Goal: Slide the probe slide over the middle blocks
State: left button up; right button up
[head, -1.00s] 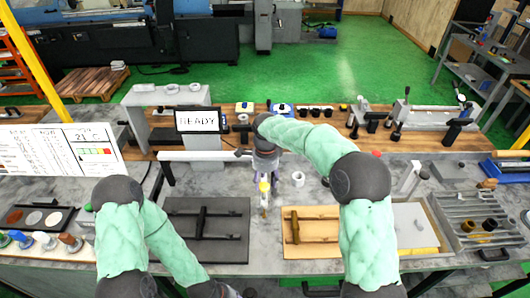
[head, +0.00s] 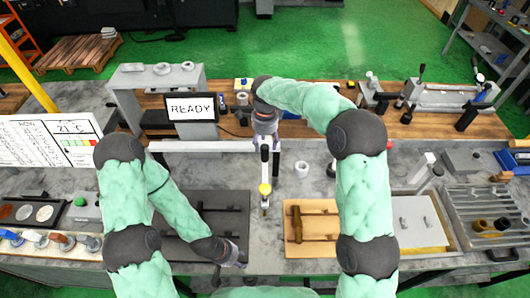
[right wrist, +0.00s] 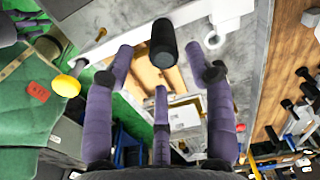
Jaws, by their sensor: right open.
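The probe slide (head: 264,165) hangs upright near the right end of a long pale rail (head: 205,146) in the head view, with a yellow knob (head: 265,189) low on it. My right gripper (head: 265,142) is directly above the slide, pointing down. In the right wrist view its purple fingers are spread, with a black cylindrical knob (right wrist: 163,42) just beyond and between the tips; contact cannot be told. The yellow knob (right wrist: 67,86) shows at left there. My left gripper (head: 241,258) is low, at the dark mat's right front corner; its fingers are unclear. I cannot identify the middle blocks.
A dark mat (head: 235,222) with a dark bar fixture lies at front centre. A wooden board (head: 297,248) with a similar fixture lies to its right. A white ring (head: 301,168) stands right of the slide. The READY screen (head: 190,107) stands behind the rail.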

aim_at(265, 155)
jog(key=f, duration=0.4)
jog(key=f+p, duration=0.1)
jog(key=f, duration=0.1)
jog(key=shift+w, duration=0.3)
jog(key=shift+s+f, duration=0.1)
jog(key=shift+f, duration=1)
grip_shut()
